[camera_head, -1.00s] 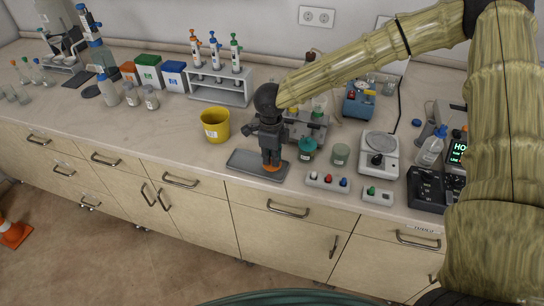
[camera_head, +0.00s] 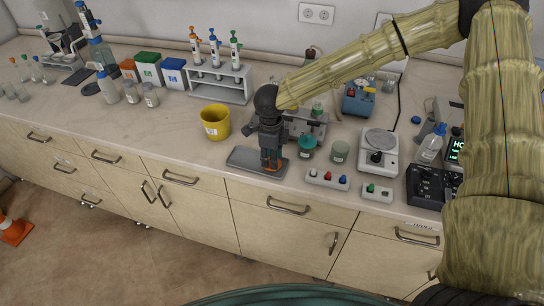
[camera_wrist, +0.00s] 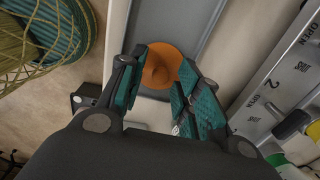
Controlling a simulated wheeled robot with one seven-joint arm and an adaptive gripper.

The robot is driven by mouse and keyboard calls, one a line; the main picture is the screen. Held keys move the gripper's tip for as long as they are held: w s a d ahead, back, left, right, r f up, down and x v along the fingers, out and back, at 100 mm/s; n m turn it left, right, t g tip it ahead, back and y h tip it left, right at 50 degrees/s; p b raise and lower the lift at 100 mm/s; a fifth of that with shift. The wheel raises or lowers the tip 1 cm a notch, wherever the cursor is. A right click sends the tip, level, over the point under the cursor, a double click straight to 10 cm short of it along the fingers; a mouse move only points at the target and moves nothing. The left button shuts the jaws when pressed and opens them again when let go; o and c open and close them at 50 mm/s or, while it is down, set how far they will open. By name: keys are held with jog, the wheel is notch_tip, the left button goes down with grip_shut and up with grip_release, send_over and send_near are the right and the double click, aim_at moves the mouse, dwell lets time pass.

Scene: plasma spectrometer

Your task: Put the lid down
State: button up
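The orange lid (camera_wrist: 160,68) is a round disc with a knob, and in the wrist view it appears to lie on the grey tray (camera_wrist: 180,15). In the head view my gripper (camera_head: 271,164) points down at the right part of the tray (camera_head: 243,160). Its fingers hide much of the lid, and orange shows only around the fingertips.
A yellow bucket (camera_head: 215,123) stands behind and left of the tray. A teal jar (camera_head: 306,146), a grey-green jar (camera_head: 339,152) and a button box (camera_head: 327,180) are close on the right. A grey metal device (camera_wrist: 270,90) is near my gripper's right side. The counter left of the tray is clear.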

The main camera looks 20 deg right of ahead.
notch_tip(320, 180, up, 12)
jog(key=b, duration=0.2)
jog(key=shift+s+a, duration=0.2)
jog(key=shift+s, duration=0.1)
dwell(0.5)
